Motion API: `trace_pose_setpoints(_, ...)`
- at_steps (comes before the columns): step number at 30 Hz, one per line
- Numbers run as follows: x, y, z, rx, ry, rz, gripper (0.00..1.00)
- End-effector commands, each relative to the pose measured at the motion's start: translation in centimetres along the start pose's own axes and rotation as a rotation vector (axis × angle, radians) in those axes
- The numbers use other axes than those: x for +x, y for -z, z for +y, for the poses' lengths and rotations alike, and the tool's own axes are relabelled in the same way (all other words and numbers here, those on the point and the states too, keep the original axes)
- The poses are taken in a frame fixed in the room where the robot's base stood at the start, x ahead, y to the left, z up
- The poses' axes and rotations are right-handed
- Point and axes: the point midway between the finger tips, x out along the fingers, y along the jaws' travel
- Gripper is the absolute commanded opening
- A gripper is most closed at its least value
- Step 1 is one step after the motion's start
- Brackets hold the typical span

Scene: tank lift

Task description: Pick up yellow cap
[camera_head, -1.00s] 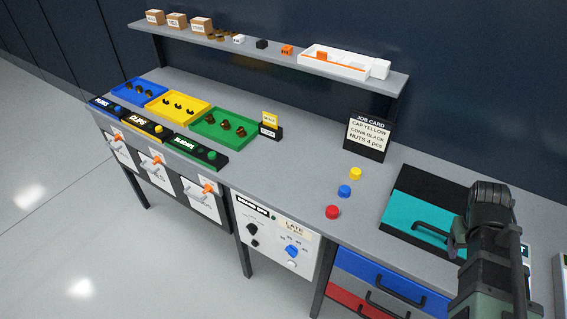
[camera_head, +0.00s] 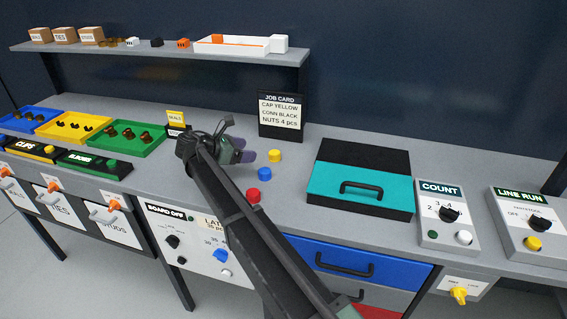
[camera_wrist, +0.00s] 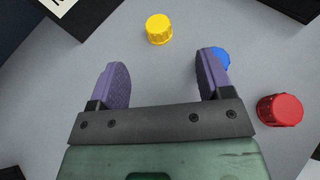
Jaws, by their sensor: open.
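The yellow cap (camera_head: 275,155) stands on the grey bench below the job card. It also shows in the wrist view (camera_wrist: 159,29), ahead of the gap between my fingers and apart from them. My gripper (camera_head: 262,155) is open and empty, low over the bench just left of the yellow cap; it also shows in the wrist view (camera_wrist: 163,78). The blue cap (camera_head: 265,174) sits in front of the yellow one; in the wrist view (camera_wrist: 222,56) my right finger partly hides it. The red cap (camera_head: 253,195) is nearer the front edge, seen right of my gripper in the wrist view (camera_wrist: 280,110).
The job card (camera_head: 281,115) stands behind the caps and reads CAP YELLOW. A teal and black case (camera_head: 325,185) lies to the right. A green tray (camera_head: 108,148) and a small yellow-topped holder (camera_head: 176,130) are to the left. A shelf (camera_head: 160,60) runs above the bench's back.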

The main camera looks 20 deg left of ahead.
Motion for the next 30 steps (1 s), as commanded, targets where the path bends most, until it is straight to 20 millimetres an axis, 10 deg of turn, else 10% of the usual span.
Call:
trace_pose_setpoints(21, 10.2, 0.6, 0.3, 0.004, 0.004, 0.003, 0.73)
trace_pose_setpoints(30, 10.6, 0.2, 0.3, 0.004, 0.002, 0.003, 0.64)
